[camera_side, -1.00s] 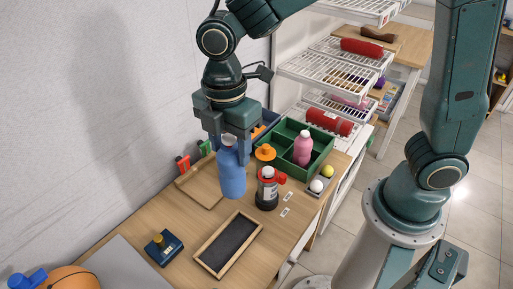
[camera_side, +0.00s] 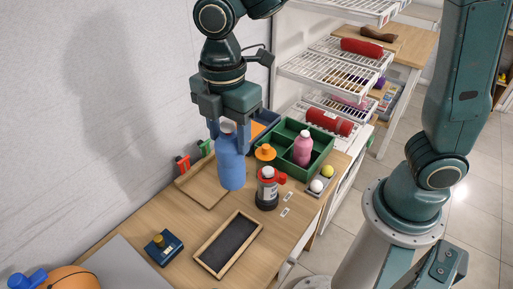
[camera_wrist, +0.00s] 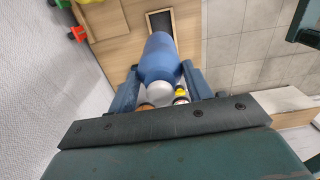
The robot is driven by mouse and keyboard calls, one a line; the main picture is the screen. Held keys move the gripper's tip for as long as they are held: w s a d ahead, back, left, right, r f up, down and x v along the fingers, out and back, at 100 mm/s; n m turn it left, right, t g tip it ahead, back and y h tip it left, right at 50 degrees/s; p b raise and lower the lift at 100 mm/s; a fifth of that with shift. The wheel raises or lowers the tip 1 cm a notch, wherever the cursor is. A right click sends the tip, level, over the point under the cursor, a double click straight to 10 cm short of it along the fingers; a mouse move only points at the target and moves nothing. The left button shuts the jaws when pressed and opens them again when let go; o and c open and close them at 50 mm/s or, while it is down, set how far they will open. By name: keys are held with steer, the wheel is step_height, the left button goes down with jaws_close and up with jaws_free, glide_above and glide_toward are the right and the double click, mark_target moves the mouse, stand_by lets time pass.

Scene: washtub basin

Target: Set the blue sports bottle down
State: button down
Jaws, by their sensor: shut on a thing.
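The blue sports bottle (camera_side: 231,170) is upright in the side view, with a pale cap between the fingers of my gripper (camera_side: 228,128). My gripper is shut on its upper part. The bottle's base appears raised above the wooden table, in front of a shallow wooden tray (camera_side: 203,194). In the wrist view the bottle (camera_wrist: 160,55) lies between the two fingers of my gripper (camera_wrist: 160,90), with its white cap toward the camera. The spot directly under its base is hidden.
A green divided crate (camera_side: 285,140) holds a pink bottle (camera_side: 303,149). A framed dark board (camera_side: 228,244) and a small blue device (camera_side: 164,248) lie in front, with bare table between.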

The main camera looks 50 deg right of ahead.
steer(key=w+d+m, duration=0.2)
steer(key=d+m, duration=0.5)
steer(key=d, duration=0.8)
steer(key=w+d+m, duration=0.2)
steer(key=d+m, duration=0.4)
steer(key=d, duration=0.8)
steer(key=s+d+m, duration=0.5)
steer(key=d, duration=0.5)
steer(key=shift+s+d, duration=0.2)
steer(key=shift+d, duration=0.15)
step_height(320, 180, down, 16)
steer(key=shift+f, duration=0.1)
steer(key=shift+f, duration=2)
